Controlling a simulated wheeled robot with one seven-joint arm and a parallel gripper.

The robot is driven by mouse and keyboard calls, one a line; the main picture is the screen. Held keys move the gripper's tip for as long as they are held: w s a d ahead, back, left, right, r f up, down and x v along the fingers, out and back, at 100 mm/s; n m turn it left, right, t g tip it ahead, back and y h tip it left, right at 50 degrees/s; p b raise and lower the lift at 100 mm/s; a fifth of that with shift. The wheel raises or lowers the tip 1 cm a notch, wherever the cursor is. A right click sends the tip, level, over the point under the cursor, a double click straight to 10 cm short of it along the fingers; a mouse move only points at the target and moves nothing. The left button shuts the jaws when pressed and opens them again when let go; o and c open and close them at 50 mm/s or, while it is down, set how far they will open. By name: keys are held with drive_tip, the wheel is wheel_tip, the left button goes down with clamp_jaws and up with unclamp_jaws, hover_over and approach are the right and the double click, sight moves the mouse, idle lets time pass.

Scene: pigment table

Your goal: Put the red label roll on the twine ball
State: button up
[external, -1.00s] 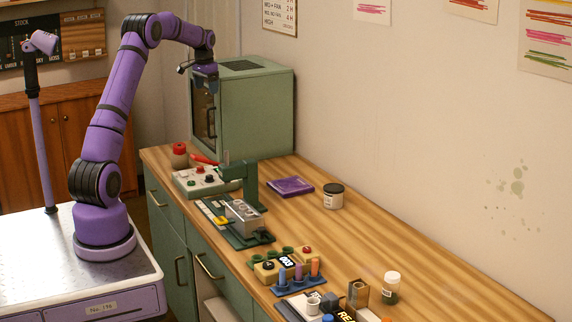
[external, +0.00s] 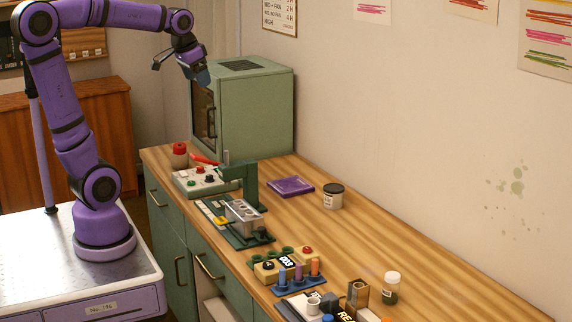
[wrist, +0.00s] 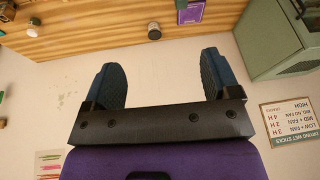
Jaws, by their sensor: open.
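My gripper (external: 203,77) is raised in the air in front of the green cabinet's upper left side. The wrist view shows its two dark blue fingers (wrist: 162,80) spread apart with nothing between them. I cannot make out a red label roll or a twine ball for certain. A small tan thing with a red top (external: 179,154) stands at the far left end of the table, below my gripper and apart from it; it is too small to tell what it is.
The green cabinet (external: 255,115) stands at the table's far end. Nearby are a control box (external: 192,186), a dark green press (external: 252,185), a purple book (external: 290,186) and a dark-lidded jar (external: 333,196). Blocks and small containers crowd the near end. The table's right side is mostly clear.

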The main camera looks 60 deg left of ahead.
drive_tip(key=s+d+f, duration=0.3)
drive_tip(key=s+d, duration=0.1)
drive_tip(key=s, duration=0.3)
drive_tip(key=s+d+f+m+t+h, duration=0.1)
drive_tip(key=s+d+f, duration=0.2)
drive_tip(key=s, duration=0.4)
drive_tip(key=shift+s+d+f, duration=0.15)
drive_tip(key=shift+s+d, duration=0.05)
drive_tip(key=shift+d, duration=0.3)
